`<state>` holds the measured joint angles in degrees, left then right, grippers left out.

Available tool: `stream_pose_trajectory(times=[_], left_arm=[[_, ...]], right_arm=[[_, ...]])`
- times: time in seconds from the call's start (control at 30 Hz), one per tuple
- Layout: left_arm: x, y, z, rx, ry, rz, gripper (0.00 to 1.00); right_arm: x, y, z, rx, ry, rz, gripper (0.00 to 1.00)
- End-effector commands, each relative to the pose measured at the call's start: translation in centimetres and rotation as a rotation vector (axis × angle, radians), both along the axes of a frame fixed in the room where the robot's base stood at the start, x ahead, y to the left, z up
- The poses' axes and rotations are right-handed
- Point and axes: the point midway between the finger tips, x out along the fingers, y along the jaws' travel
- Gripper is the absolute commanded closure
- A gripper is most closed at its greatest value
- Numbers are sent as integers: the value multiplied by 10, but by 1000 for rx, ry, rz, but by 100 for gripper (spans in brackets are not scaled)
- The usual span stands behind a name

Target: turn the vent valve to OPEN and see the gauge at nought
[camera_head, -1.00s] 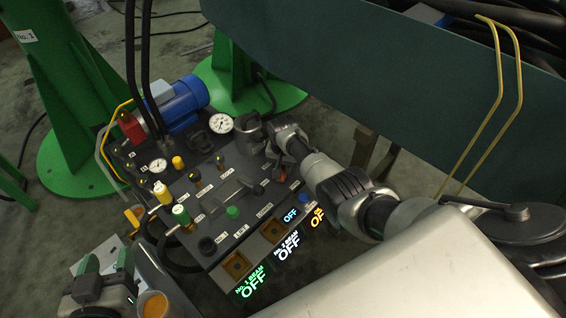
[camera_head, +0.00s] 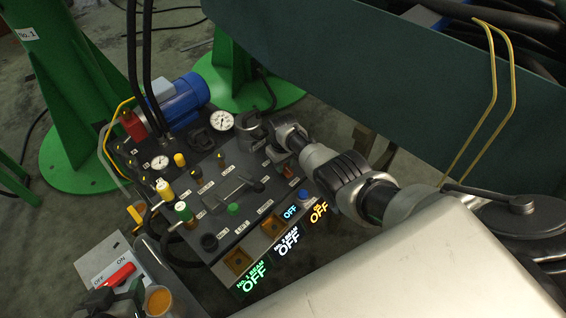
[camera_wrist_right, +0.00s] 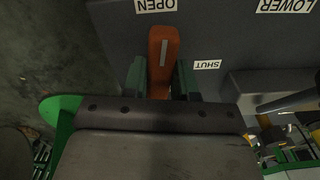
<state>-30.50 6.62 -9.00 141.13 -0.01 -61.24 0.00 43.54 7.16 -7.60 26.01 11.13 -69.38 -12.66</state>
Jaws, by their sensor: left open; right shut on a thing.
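In the right wrist view the vent valve's orange lever (camera_wrist_right: 161,60) lies between the two green fingers of my right gripper (camera_wrist_right: 161,76), which is shut on it. The lever points up at the OPEN label (camera_wrist_right: 155,5); the SHUT label (camera_wrist_right: 207,65) is off to its right. In the head view my right gripper (camera_head: 271,143) is at the panel's far right corner and hides most of the valve. A large white gauge (camera_head: 221,121) and a smaller gauge (camera_head: 159,162) face up; their needles are too small to read surely. My left gripper (camera_head: 118,300) is open at the bottom left, partly cut off.
The panel (camera_head: 215,205) carries several knobs and levers. Its front displays read OFF. A red switch (camera_head: 120,275) marked OFF and ON sits on a white plate at the lower left. A blue motor (camera_head: 178,104) and green stands are behind; a large dark green beam fills the upper right.

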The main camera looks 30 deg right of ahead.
Motion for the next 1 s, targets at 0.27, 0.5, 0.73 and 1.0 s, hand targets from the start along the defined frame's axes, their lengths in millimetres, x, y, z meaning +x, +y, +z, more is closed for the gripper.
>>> stream_pose_trajectory(times=[0.27,0.5,0.73,1.0], left_arm=[[-2,1,-1,4,16,1,47],[-3,1,-2,5,23,3,47],[-3,1,-2,6,26,3,47],[-3,1,-2,6,25,3,47]], right_arm=[[0,0,0,0,1,135,96],[0,0,0,0,1,182,96],[0,0,0,0,1,191,96],[0,0,0,-1,1,191,60]])
